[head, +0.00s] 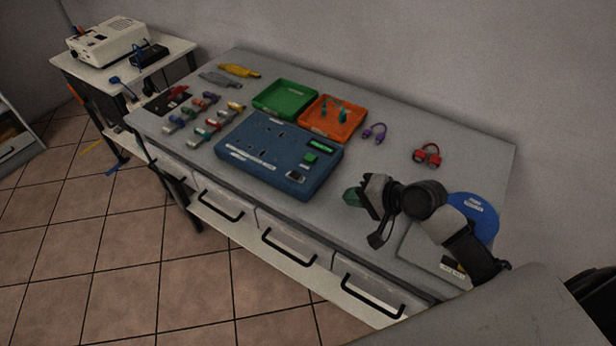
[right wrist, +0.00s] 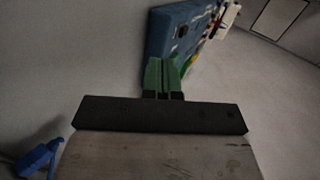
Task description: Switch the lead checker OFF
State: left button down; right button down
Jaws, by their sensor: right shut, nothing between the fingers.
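The lead checker is, as far as I can tell, the blue box (head: 262,152) in the middle of the table, with slots in its top. Its right end carries a green display (head: 322,146), a green part (head: 310,158) and a small dark switch-like part (head: 296,175); I cannot read the switch position. My right gripper (head: 352,198) is shut and empty, just right of the box and apart from it. In the right wrist view its green fingertips (right wrist: 163,74) are together, and the blue box (right wrist: 168,35) shows beyond them. My left gripper is not in view.
A green tray (head: 284,98) and an orange tray (head: 335,120) holding a teal lead stand behind the box. Several coloured leads (head: 205,118) lie to its left. Purple (head: 374,132) and red (head: 427,155) leads lie behind my right gripper. A blue disc (head: 480,208) lies at the right.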

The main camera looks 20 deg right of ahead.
jog(key=shift+w+d+r+m+t, duration=0.3)
jog(key=shift+w+d+r+m, duration=0.3)
jog(key=shift+w+r, duration=0.15)
jog(key=shift+a, duration=0.1)
